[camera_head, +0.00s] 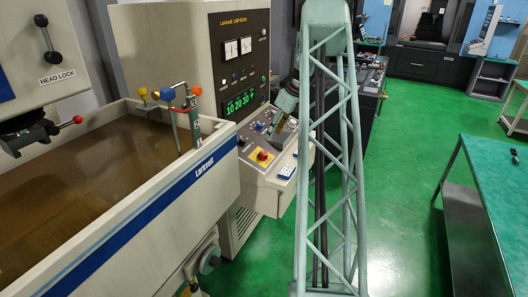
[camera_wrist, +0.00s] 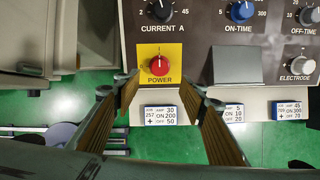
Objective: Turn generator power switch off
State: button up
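The generator power switch (camera_wrist: 159,65) is a red round knob on a yellow plate marked POWER. In the head view the red knob (camera_head: 262,155) sits on the sloping control panel of the beige generator cabinet (camera_head: 199,25). A small mark stands above the knob and another at its left; the knob's setting is too small to read surely. My gripper (camera_wrist: 160,83) is open, with its two tan-padded fingers spread on either side below the knob, nothing between them. In the head view my gripper (camera_head: 282,132) is over the panel, partly hidden by my arm.
Current (camera_wrist: 160,13), on-time (camera_wrist: 241,11) and electrode (camera_wrist: 300,65) knobs lie near the switch. A grey angled plate (camera_wrist: 237,66) is at its right. White label cards (camera_wrist: 161,116) line the panel's front edge. The tank (camera_head: 150,215) is at left, a green-topped table (camera_head: 497,180) at right.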

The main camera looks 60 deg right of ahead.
aim_at(264, 152)
jog(key=shift+f, duration=0.15)
jog(key=shift+p+x, duration=0.85)
jog(key=shift+x, duration=5.9)
jog(key=shift+c, duration=0.4)
jog(key=c, duration=0.8)
